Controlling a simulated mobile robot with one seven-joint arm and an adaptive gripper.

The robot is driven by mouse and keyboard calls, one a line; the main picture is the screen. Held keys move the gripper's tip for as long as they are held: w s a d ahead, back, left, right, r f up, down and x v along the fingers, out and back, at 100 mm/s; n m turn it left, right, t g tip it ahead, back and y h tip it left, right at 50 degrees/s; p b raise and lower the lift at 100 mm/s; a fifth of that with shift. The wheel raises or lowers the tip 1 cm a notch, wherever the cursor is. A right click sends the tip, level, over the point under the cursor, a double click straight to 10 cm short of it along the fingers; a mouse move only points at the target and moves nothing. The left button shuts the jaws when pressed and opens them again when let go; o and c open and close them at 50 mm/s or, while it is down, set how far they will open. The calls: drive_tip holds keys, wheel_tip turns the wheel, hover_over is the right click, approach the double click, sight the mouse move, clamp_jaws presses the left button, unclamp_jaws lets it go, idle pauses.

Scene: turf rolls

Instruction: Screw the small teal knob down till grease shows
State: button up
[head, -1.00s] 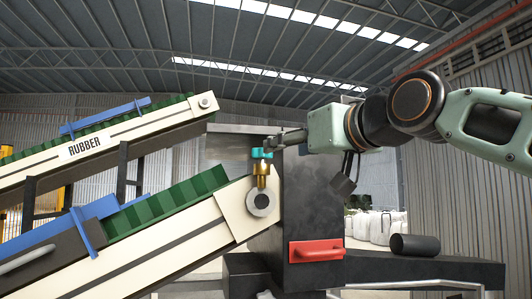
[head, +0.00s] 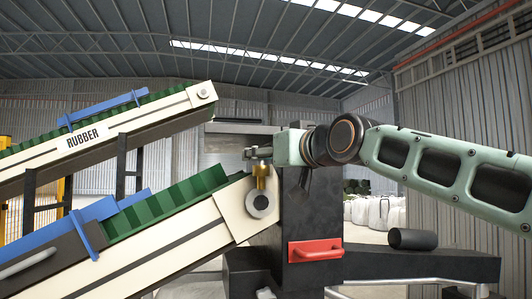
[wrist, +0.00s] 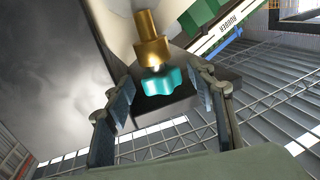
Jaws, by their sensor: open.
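The small teal knob (wrist: 162,82) has a lobed rim and sits on the end of a brass fitting (wrist: 149,38) in the wrist view. A short bright stretch shows between them. My gripper (wrist: 164,88) is open, with one finger on each side of the knob and gaps on both sides. In the head view my gripper (head: 256,153) is level with the top of the brass fitting (head: 261,176) and hides most of the knob. I see no grease.
The fitting stands above a round bearing (head: 257,204) on the cream end plate of the lower conveyor (head: 160,248). A dark machine body (head: 312,205) with a red handle (head: 315,250) stands just right. The upper conveyor (head: 100,140) is behind left.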

drive_tip(key=shift+c, duration=0.7)
drive_tip(key=c, duration=1)
drive_tip(key=m+h+b, duration=0.1)
drive_tip(key=b, duration=0.1)
drive_tip(key=m+t+h+b, duration=0.1)
drive_tip(key=b, duration=0.1)
drive_tip(key=shift+a+f+h+b, duration=0.1)
drive_tip(key=shift+f+h+b, duration=0.2)
drive_tip(key=shift+h, duration=0.1)
drive_tip(key=shift+a+m+t+h+b, duration=0.1)
drive_tip(key=shift+m+t+h+b, duration=0.2)
drive_tip(key=shift+h+b, duration=0.3)
